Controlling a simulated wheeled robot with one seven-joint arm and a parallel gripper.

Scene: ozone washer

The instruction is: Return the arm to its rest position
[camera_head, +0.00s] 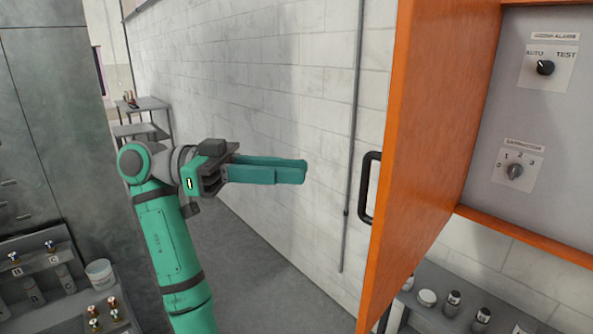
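My arm rises from the bottom of the view, left of the middle, in teal with dark grey bands. My gripper (300,171) is bent over to the right, its teal fingers pointing level toward the orange door. The two fingers lie close together along their length, with no object seen between them. The gripper is in free air, apart from the door and its black handle (369,187).
The orange cabinet door (428,150) stands open at right. Behind it is a grey panel (520,120) with two dials. Jars (453,303) stand on a shelf below. Small valves and a white tub (100,274) are at lower left. A grey cabinet (50,120) stands at left. The floor behind the arm is clear.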

